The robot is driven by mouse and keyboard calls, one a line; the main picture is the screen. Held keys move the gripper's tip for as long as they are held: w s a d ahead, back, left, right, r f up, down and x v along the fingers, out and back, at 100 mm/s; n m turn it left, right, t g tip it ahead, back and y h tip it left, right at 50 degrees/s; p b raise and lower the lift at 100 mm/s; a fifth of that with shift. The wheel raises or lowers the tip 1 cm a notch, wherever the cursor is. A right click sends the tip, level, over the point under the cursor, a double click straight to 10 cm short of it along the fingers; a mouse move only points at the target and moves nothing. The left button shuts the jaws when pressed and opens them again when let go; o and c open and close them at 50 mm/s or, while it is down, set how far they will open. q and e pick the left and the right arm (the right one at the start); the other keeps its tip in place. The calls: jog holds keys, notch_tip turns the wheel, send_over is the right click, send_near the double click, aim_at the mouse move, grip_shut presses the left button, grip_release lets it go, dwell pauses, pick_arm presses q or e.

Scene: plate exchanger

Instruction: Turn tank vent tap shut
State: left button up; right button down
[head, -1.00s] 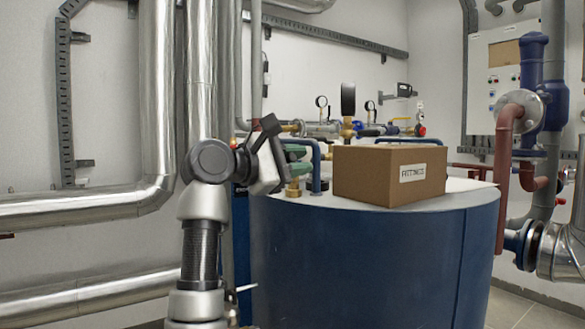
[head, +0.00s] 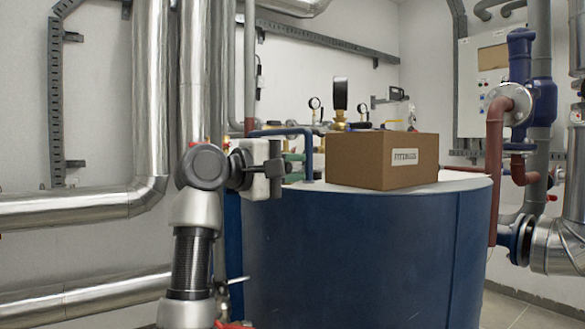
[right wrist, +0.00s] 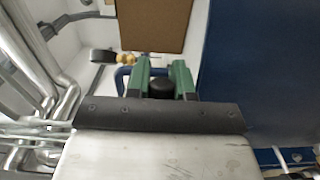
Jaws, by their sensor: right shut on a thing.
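My right gripper (head: 294,165) reaches to the left end of the tank's top in the head view. In the right wrist view its green fingers (right wrist: 163,85) are closed around a dark rounded knob (right wrist: 161,88), which I take for the vent tap. The wrist block and fingers hide the tap in the head view. The tank (head: 360,255) is a large blue drum with a pale top. My left gripper is not in view.
A cardboard box (head: 382,160) stands on the tank top, right of my gripper. A blue bent pipe (head: 282,132) rises close behind the fingers. Brass fittings and gauges (head: 314,103) lie behind. Silver pipes (head: 150,90) run along the left wall.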

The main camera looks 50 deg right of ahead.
jog(key=shift+f, duration=0.1)
jog(key=c, duration=1)
grip_release()
jog(key=shift+w+a, duration=0.15)
jog(key=shift+a, duration=0.15)
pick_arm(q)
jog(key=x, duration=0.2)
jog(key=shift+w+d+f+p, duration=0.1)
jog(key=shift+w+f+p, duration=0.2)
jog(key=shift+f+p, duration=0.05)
pick_arm(e)
jog(key=v, duration=1)
jog(key=shift+a, duration=0.1)
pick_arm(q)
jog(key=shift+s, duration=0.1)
